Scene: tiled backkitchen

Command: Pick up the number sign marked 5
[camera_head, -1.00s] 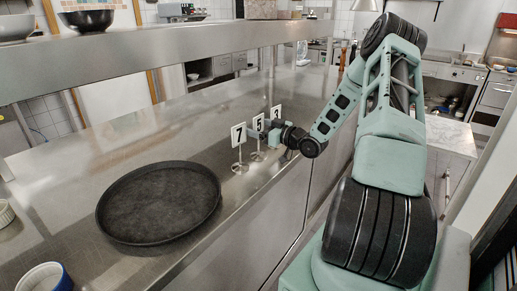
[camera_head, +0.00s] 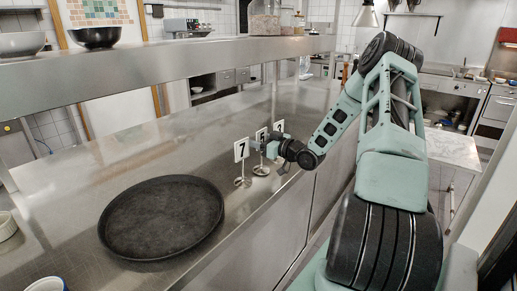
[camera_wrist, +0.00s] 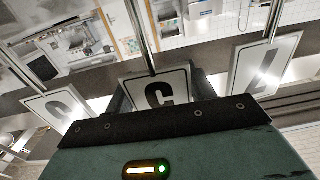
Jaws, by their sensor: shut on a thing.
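The sign marked 5 (camera_head: 262,135) is a white plate on a thin metal stem with a round base, the middle one in a row of three. My gripper (camera_head: 270,146) reaches it from the right and is shut on its plate. In the wrist view the plate (camera_wrist: 158,91) shows upside down between the fingers, partly covered by my gripper (camera_wrist: 160,105). Whether its base touches the counter is unclear.
The sign marked 7 (camera_head: 241,149) stands nearer; another sign (camera_head: 278,127), number unclear, stands behind. Both are close beside my gripper. A black round tray (camera_head: 162,218) lies on the steel counter (camera_head: 120,165). A steel shelf (camera_head: 180,62) runs above.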

